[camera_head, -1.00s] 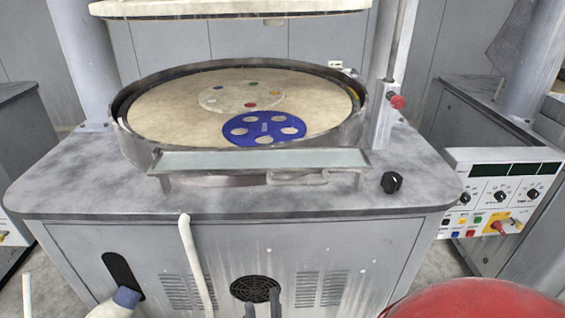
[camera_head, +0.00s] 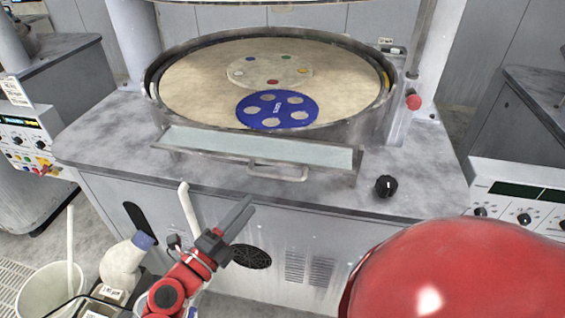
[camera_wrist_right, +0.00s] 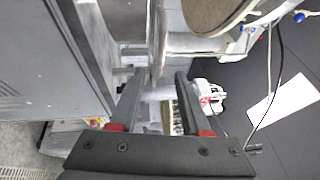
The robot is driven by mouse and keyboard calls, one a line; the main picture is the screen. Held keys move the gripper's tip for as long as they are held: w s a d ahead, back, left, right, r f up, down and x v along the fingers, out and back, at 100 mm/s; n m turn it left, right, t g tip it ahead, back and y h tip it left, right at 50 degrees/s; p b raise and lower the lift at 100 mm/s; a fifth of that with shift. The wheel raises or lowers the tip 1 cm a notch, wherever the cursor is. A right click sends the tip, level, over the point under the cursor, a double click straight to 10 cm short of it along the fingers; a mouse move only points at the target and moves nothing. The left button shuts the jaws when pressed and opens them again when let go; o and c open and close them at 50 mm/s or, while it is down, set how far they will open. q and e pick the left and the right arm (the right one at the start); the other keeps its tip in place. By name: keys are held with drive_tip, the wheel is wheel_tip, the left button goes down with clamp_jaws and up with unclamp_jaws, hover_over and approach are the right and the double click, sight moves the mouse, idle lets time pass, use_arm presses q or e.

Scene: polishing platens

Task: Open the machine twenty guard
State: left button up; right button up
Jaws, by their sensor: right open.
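The guard is a pale, glassy panel (camera_head: 255,146) in a metal frame, along the front of the round platen basin (camera_head: 160,108). It sits low, with a bar handle (camera_head: 278,173) on its front edge. No machine number is readable.
A black knob (camera_head: 386,186) stands on the deck right of the guard. A blue carrier disc (camera_head: 277,121) lies on the platen. A white hose (camera_head: 189,208) hangs at the cabinet front. A white bottle (camera_head: 122,262) and a bucket (camera_head: 48,290) are at lower left.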

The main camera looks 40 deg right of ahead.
sight(278, 174)
drive_tip(key=p+x, duration=0.1)
drive_tip(key=x, duration=0.5)
drive_tip(key=p+x, duration=0.2)
drive_tip(key=x, duration=0.5)
drive_tip(key=shift+s+r, duration=0.2)
drive_tip(key=shift+r, duration=0.05)
drive_tip(key=shift+w+d, duration=0.2)
drive_tip(key=shift+d, duration=0.45)
clamp_jaws()
drive_tip(key=shift+r+p, duration=0.2)
drive_tip(key=shift+p, duration=0.1)
